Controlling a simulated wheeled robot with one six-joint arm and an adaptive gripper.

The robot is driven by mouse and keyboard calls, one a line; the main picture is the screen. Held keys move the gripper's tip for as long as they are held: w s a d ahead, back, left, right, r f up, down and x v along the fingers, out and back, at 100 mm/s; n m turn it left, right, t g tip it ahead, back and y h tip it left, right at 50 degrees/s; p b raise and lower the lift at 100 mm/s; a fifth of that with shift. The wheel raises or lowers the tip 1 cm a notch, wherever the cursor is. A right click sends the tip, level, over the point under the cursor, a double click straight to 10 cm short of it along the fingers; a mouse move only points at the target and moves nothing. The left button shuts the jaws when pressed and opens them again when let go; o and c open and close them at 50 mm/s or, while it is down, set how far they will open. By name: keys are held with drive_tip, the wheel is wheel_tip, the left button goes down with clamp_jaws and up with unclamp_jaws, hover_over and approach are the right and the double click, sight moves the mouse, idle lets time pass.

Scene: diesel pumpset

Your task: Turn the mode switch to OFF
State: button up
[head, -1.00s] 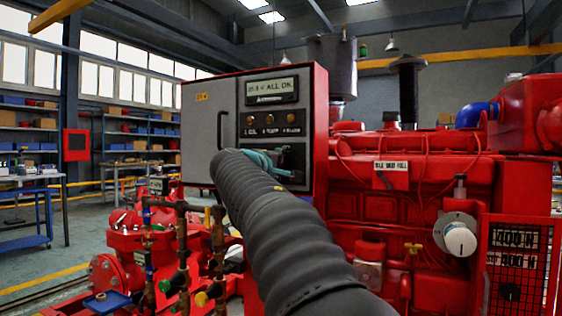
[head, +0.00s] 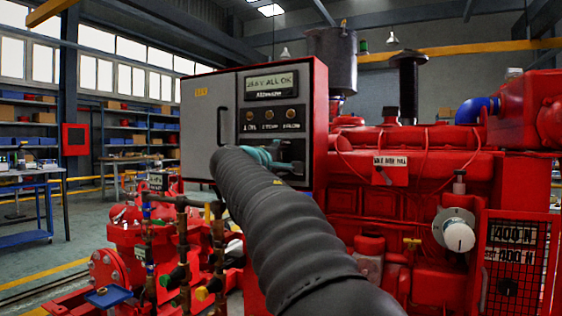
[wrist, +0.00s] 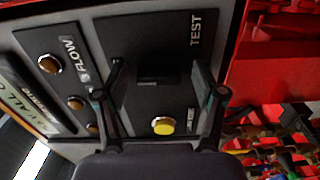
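The red-sided control cabinet (head: 320,130) has a grey front with a display reading ALL OK. Its dark mode switch plate (wrist: 180,40) shows in the wrist view with a TEST label towards the right. A dark block (wrist: 157,72), apparently the switch handle, lies between my fingers. My gripper (wrist: 160,90) is open, one finger on each side of the handle. I cannot tell whether the fingers touch it. In the head view my gripper (head: 268,156) is at the lower part of the panel and hides much of the switch. The switch's setting is not readable.
A yellow button (wrist: 163,126) sits just below the switch. Several round lamps or buttons (wrist: 50,63) line the panel beside it. The red engine (head: 415,200) stands right of the cabinet, with red pipework (head: 125,235) at lower left.

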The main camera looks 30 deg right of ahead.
drive_tip(key=shift+a, duration=0.1)
drive_tip(key=v, duration=1.2)
drive_tip(key=shift+s, duration=0.1)
idle(1.3)
